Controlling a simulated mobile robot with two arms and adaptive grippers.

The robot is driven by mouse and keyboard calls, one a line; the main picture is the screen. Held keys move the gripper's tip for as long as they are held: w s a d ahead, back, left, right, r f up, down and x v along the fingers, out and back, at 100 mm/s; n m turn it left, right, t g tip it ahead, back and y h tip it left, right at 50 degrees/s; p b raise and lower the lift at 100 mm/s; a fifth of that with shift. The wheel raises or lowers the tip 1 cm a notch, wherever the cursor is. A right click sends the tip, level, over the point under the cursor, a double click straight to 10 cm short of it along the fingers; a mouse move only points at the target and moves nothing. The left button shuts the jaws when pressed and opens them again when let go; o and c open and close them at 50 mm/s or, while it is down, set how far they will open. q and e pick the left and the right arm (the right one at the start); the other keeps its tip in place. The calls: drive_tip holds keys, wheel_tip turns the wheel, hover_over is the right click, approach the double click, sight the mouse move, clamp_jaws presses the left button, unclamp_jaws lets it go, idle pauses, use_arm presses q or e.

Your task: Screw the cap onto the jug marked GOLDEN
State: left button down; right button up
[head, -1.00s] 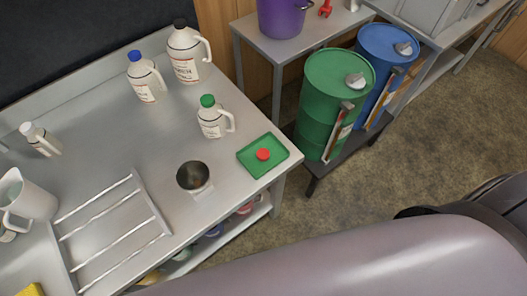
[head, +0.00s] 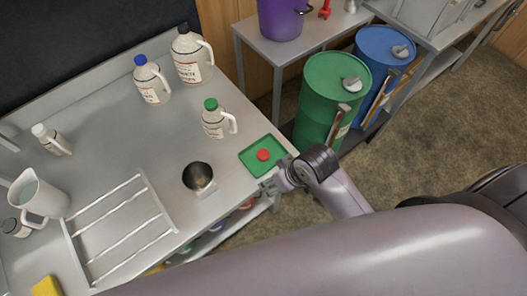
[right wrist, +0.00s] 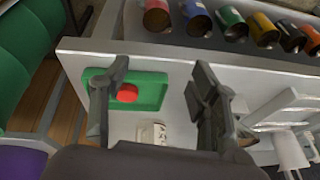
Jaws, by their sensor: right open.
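A red cap (head: 263,155) lies on a green tray (head: 247,157) at the table's right front corner. My right gripper (head: 270,183) is open and empty at the tray's front edge. In the right wrist view the red cap (right wrist: 127,93) shows beside the left finger, not clasped, and the fingers (right wrist: 160,75) are wide apart. A green-capped jug (head: 216,124) stands behind the tray, a blue-capped jug (head: 151,84) and a larger black-capped jug (head: 190,62) farther back. I cannot read which label says GOLDEN. My left gripper is out of view.
A white pitcher (head: 40,197) and a small white-capped jug (head: 52,140) are at left. Drums (head: 330,95) stand right of the table. Colourful cans (right wrist: 232,22) sit below.

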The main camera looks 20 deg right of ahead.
wheel_tip(320, 180, up, 5)
drive_tip(key=w+a+n+y, duration=0.1)
drive_tip(key=a, duration=0.2)
wheel_tip(320, 180, up, 9)
drive_tip(key=n+g+h, duration=0.2)
drive_tip(key=g+h, duration=0.1)
hover_over(263, 153)
drive_tip(key=shift+s+f, duration=0.1)
drive_tip(key=shift+f, duration=0.05)
wheel_tip(263, 153, down, 12)
drive_tip(key=shift+f+p, duration=0.15)
drive_tip(key=shift+p, duration=0.2)
